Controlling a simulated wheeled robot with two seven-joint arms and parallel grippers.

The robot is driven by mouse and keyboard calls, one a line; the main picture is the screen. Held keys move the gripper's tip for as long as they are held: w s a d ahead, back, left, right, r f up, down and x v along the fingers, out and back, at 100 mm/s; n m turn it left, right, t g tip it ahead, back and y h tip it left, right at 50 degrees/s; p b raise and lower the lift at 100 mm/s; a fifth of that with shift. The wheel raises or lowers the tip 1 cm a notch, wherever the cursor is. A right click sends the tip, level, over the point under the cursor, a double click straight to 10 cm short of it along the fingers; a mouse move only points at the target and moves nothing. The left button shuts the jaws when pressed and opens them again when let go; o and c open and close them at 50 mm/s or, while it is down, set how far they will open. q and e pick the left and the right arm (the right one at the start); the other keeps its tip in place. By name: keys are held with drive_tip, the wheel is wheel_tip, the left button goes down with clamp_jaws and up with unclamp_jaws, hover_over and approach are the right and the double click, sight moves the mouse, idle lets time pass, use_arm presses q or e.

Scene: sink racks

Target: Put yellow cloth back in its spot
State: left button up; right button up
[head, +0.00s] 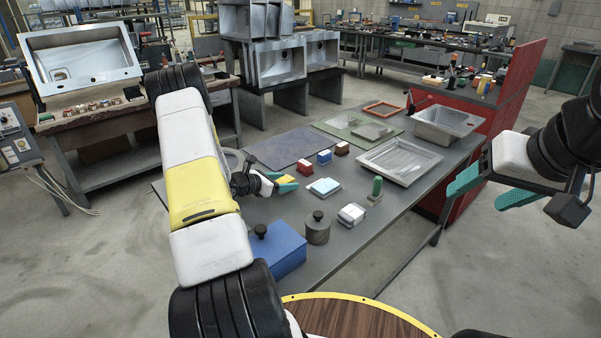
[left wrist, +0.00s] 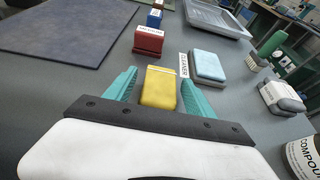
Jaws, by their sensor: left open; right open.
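The yellow cloth (left wrist: 159,88) is a small folded block on the grey table. In the left wrist view it lies between the two teal fingers of my left gripper (left wrist: 157,92), which is open, with a visible gap on the right side. In the head view the yellow cloth (head: 286,181) shows partly behind the fingers of my left gripper (head: 285,184). My right gripper (head: 492,188) is open and empty, off the table's right side. No label for the yellow cloth can be seen.
Near the cloth are a light blue cloth (head: 324,187) by a CLEANER label, a red block (head: 305,168), a blue block (head: 324,157), a green brush (head: 376,187), a grey canister (head: 317,228) and a blue box (head: 278,249). A dark blue mat (head: 287,147) lies behind; a metal tray (head: 399,161) stands right.

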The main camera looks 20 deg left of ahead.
use_arm(q)
drive_tip(key=v, duration=1.1)
drive_tip(key=shift+s+a+r, duration=0.15)
drive_tip(key=shift+s+r, duration=0.1)
drive_tip(key=shift+r, duration=0.1)
drive_tip(key=s+d+r+m+g+h, duration=0.1)
drive_tip(key=s+d+r+m+g, duration=0.3)
drive_tip(key=d+r+m, duration=0.5)
drive_tip(key=s+d+r+m+g+h, duration=0.1)
drive_tip(key=s+d+r+m+g, duration=0.35)
drive_tip(key=d+r, duration=0.6)
drive_tip(key=s+d+r+m+t+y, duration=0.1)
drive_tip(key=s+d+r+m+y, duration=0.1)
drive_tip(key=s+m, duration=0.6)
drive_tip(key=s+d+r+m+t+y, duration=0.2)
drive_tip(key=s+r+m+y, duration=0.2)
drive_tip(key=s+m, duration=0.5)
drive_tip(key=shift+r+y, duration=0.3)
drive_tip(key=shift+r, duration=0.5)
drive_tip(key=shift+s, duration=0.1)
